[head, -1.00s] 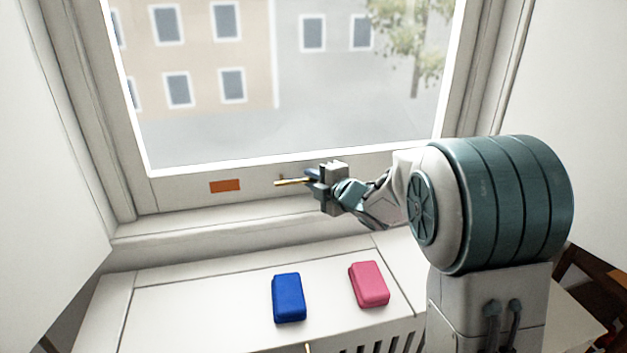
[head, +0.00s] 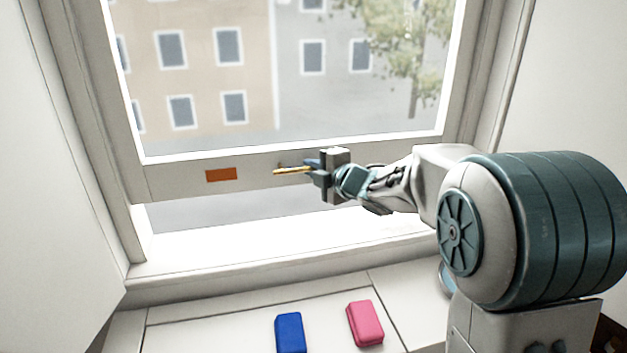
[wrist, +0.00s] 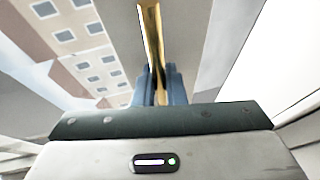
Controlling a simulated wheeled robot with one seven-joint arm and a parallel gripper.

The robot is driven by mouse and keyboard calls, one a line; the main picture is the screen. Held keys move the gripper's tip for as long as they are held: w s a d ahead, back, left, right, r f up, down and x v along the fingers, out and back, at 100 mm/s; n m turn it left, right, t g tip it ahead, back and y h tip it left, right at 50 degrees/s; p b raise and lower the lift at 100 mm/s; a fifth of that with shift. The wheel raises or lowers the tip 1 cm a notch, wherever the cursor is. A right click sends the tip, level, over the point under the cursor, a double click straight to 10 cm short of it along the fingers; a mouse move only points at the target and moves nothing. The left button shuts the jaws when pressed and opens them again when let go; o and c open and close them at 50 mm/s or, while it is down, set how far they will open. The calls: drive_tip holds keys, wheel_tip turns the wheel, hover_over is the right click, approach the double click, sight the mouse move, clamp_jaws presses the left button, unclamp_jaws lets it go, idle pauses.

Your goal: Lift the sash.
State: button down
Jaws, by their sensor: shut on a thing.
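The white window sash (head: 250,180) is raised, and a gap with grey outside showing lies between its bottom rail and the sill. A brass handle (head: 293,170) is fixed on the bottom rail, and an orange label (head: 221,174) is to its left. My gripper (head: 316,170) is shut on the right part of this handle. In the wrist view the brass handle (wrist: 150,40) runs down between the blue fingers of my gripper (wrist: 160,85). The exact finger contact is hidden.
A blue block (head: 290,332) and a pink block (head: 365,323) rest on the white ledge below the sill (head: 280,258). White panels (head: 50,160) stand at both sides of the window. The space in front of the sash is otherwise clear.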

wheel_tip(320, 180, up, 23)
drive_tip(key=p, duration=1.6)
drive_tip(key=shift+f, duration=0.1)
drive_tip(key=c, duration=1.8)
unclamp_jaws()
drive_tip(key=b+v, duration=0.1)
drive_tip(key=v, duration=1.3)
